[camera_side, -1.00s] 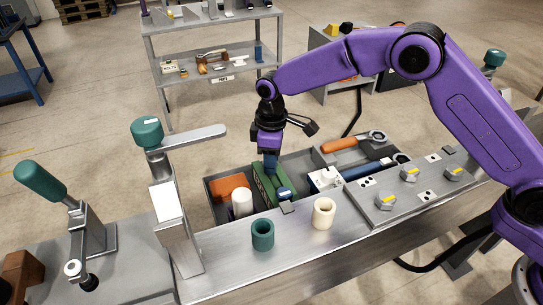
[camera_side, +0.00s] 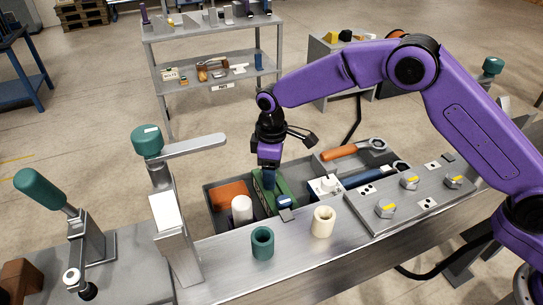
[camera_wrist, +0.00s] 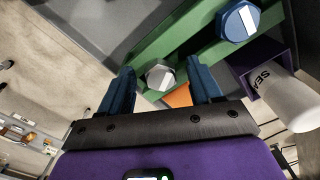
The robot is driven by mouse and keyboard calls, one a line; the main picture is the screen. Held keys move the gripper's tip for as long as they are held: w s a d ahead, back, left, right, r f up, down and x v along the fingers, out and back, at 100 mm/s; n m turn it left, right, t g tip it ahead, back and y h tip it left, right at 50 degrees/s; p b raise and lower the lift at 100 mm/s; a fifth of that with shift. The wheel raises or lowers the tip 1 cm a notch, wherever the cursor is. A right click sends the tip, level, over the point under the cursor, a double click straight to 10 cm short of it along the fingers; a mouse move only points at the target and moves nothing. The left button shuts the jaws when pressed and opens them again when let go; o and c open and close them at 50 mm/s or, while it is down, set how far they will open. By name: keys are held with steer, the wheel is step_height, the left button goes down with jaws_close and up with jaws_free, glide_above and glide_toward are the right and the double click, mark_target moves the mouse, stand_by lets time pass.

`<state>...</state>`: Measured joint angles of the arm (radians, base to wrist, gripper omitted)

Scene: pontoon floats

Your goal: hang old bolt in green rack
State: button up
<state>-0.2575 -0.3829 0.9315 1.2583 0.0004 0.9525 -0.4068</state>
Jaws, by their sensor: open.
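The green rack (camera_side: 264,197) stands in the grey bin behind the bench plate, and it crosses the wrist view (camera_wrist: 195,42). A grey bolt head with a pale label (camera_wrist: 160,76) sits at the rack, between my fingertips; I cannot tell whether it is the old bolt. A blue bolt head with a white label (camera_wrist: 238,22) sits farther along the rack, outside the fingers; it also shows in the side view (camera_side: 285,201). My gripper (camera_wrist: 161,80) is open, its blue fingers on either side of the grey bolt head with gaps visible. In the side view my gripper (camera_side: 272,181) points down at the rack.
An orange block (camera_side: 229,194) and a white cylinder (camera_side: 242,209) are left of the rack, a white block (camera_side: 325,186) right. In front stand a teal cup (camera_side: 262,242) and a cream cup (camera_side: 323,221). A tall toggle clamp (camera_side: 170,205) rises at left.

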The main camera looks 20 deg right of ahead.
step_height(320, 180, up, 18)
steer(key=shift+f, duration=0.25)
stand_by(0.4)
steer(key=s+d+f, duration=0.2)
steer(key=s+d, duration=1.1)
steer(key=s, duration=0.4)
steer(key=s+d+f, duration=0.2)
steer(key=s+d, duration=1.2)
steer(key=s, duration=0.4)
steer(key=shift+s+f+n, duration=0.2)
steer(key=shift+n, duration=0.1)
